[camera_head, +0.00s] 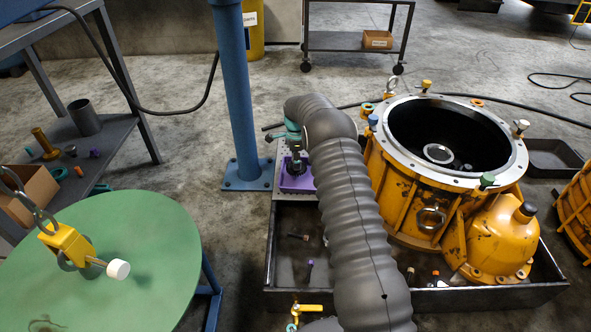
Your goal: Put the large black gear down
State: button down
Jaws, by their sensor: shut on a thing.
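My gripper (294,150) is at the end of my grey sleeved arm, left of the yellow housing. It points down over a purple tray (297,184). A small dark thing (295,166), which looks like the large black gear, is under the fingers and the gripper is shut on it. The fingers and the arm hide part of it. I cannot tell whether it touches the purple tray or hangs just above it.
A yellow transmission housing (410,195) with an open round top stands in a black drip tray (480,299). Loose small parts lie in that tray. A blue post (239,90) stands close left of the gripper. A green round table (130,270) with a yellow hoist block is at left.

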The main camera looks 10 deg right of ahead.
jog(key=shift+w+f, duration=0.1)
jog(key=shift+f, duration=1.8)
jog(key=shift+f+b, duration=0.15)
jog(key=shift+b, duration=0.15)
jog(key=c, duration=0.7)
grip_release()
jog(key=shift+c, duration=0.2)
